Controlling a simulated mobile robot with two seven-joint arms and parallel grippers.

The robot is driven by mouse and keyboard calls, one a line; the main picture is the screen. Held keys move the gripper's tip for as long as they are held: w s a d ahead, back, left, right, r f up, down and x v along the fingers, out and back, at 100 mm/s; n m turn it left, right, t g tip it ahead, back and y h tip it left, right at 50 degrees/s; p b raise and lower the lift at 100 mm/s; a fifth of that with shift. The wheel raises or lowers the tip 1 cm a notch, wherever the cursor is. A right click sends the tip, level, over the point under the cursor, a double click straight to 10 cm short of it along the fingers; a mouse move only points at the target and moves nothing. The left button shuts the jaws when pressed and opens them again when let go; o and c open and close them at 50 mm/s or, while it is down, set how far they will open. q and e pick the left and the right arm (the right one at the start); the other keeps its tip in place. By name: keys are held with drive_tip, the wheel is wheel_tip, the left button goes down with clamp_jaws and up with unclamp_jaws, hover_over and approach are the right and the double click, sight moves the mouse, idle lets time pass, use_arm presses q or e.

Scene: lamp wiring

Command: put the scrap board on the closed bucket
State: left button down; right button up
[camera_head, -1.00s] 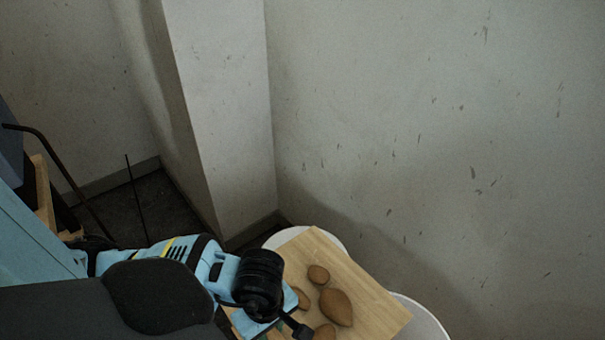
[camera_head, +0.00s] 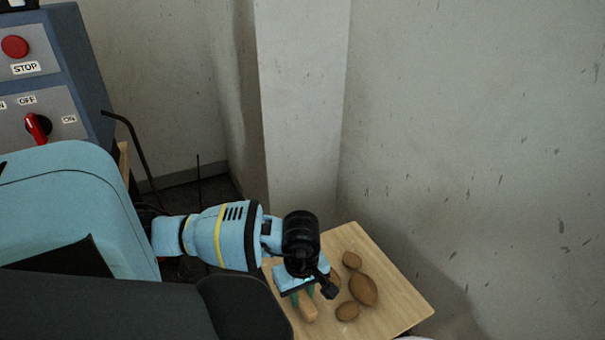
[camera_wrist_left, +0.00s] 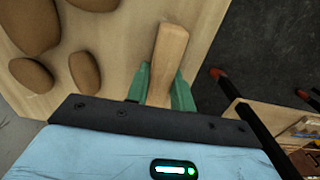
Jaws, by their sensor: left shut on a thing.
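The scrap board (camera_head: 392,309), a pale wooden board with several brown, potato-like lumps (camera_head: 363,289) on it, is at the bottom of the head view. A wooden handle (camera_head: 309,311) stands out from its near left part. My left gripper (camera_head: 303,292) is shut on that handle, its green fingers on both sides of it; the wrist view also shows the handle (camera_wrist_left: 168,55) and the board (camera_wrist_left: 120,50). A white sliver (camera_head: 416,338) at the bottom edge may be the bucket; the rest is hidden, and I cannot tell whether the board touches it. My right gripper is not in view.
A pale wall (camera_head: 480,130) and a column (camera_head: 300,110) stand behind the board. A blue-grey control box (camera_head: 75,65) with a red stop button is at upper left. The wrist view shows red-tipped dark rods (camera_wrist_left: 240,103) and dark floor (camera_wrist_left: 270,50).

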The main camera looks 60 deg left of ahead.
use_arm(q)
drive_tip(key=shift+w+a, duration=0.3)
drive_tip(key=shift+a, duration=0.2)
drive_tip(key=shift+w+a, duration=0.25)
drive_tip(key=shift+a, duration=0.2)
drive_tip(key=shift+w+a, duration=0.1)
drive_tip(key=shift+a, duration=0.1)
drive_tip(key=shift+f, duration=0.4)
wheel_tip(320, 180, down, 3)
drive_tip(key=shift+r+b, duration=0.1)
drive_tip(key=shift+b, duration=0.6)
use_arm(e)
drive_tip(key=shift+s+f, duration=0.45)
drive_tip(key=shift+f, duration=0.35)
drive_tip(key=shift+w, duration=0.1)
use_arm(q)
drive_tip(key=c, duration=1.2)
unclamp_jaws()
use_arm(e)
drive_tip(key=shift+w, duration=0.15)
